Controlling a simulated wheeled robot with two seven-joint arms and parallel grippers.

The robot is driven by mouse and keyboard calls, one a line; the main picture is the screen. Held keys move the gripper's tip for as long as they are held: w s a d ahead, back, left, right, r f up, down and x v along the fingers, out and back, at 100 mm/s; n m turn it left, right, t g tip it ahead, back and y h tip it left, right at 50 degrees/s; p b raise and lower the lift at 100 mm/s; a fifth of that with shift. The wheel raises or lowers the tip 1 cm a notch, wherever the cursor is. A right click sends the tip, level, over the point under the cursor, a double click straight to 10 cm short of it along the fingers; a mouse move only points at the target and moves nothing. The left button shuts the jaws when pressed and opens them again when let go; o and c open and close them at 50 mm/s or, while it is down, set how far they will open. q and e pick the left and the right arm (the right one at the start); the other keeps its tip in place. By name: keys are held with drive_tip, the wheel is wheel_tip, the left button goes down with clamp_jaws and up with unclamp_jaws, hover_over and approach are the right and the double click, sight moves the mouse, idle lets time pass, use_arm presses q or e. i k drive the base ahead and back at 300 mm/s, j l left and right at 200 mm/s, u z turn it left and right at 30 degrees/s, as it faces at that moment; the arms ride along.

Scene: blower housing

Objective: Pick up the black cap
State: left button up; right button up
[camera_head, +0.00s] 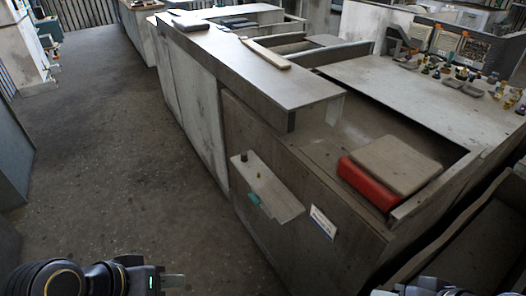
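A small dark cylindrical piece (244,157), which looks like the black cap, stands at the far end of a narrow light shelf (280,199) on the front of the long counter. My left gripper (172,282) is at the bottom edge, left of the counter and well apart from the cap. It is small and cut off by the frame, so its opening is unclear. Part of my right arm (418,290) shows at the bottom right; its gripper fingers cannot be made out.
A teal piece (254,198) is at the shelf's front edge. The grey counter (250,68) has an overhanging top. A red block with a grey lid (370,185) sits in the recess at right. Several small parts (465,75) stand farther back. The floor (95,150) at left is clear.

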sight(244, 155)
drive_tip(key=i+j+z, duration=0.1)
drive_tip(key=z, duration=0.25)
drive_tip(key=i+j+z, duration=0.1)
drive_tip(key=z, duration=0.3)
drive_tip(key=j+z, duration=0.35)
drive_tip(key=i+j+z, duration=0.15)
drive_tip(key=j+z, duration=0.25)
drive_tip(key=j, duration=0.65)
drive_tip(key=j+z, duration=0.4)
drive_tip(key=j, duration=1.9)
drive_tip(key=k+j, duration=0.1)
drive_tip(key=j, duration=1.1)
